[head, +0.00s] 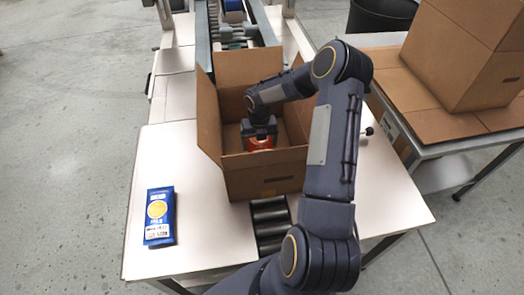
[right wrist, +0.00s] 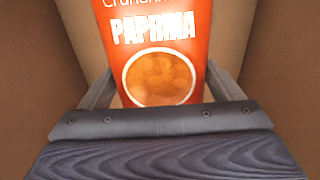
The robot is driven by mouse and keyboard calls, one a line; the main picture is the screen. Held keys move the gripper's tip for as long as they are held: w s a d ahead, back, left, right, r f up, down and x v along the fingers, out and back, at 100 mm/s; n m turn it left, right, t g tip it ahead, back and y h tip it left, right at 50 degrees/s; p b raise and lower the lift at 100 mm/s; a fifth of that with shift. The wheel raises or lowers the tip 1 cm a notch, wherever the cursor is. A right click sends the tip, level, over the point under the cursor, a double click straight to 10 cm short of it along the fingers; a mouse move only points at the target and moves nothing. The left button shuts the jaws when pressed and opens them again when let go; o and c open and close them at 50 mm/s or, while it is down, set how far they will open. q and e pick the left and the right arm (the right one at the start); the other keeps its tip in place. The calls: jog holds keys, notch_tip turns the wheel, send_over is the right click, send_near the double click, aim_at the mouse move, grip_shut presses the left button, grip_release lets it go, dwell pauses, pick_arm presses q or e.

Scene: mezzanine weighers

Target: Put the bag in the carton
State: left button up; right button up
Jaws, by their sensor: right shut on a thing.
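An open cardboard carton (head: 262,180) stands on the white table, its flaps up. My right gripper (head: 259,140) reaches down into the carton. It is shut on an orange bag (head: 260,145). In the right wrist view the bag (right wrist: 160,78) is orange-red, reads "PAPRIKA" and has a round window, with one finger on each side of it. Brown carton walls surround it there. I cannot tell whether the bag touches the carton floor. My left gripper is not in view.
A blue packet (head: 159,216) lies on the white table (head: 205,235) left of the carton. Rollers (head: 270,222) run in front of the carton and a conveyor behind it. A large cardboard box (head: 465,55) stands on a side table at right. A black bin (head: 383,15) is behind.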

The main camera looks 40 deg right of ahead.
jog(key=shift+f, duration=2.4)
jog(key=shift+f, duration=0.1)
jog(key=o, duration=0.9)
jog(key=shift+r, duration=0.45)
notch_tip(320, 180, up, 11)
jog(key=shift+r, duration=0.2)
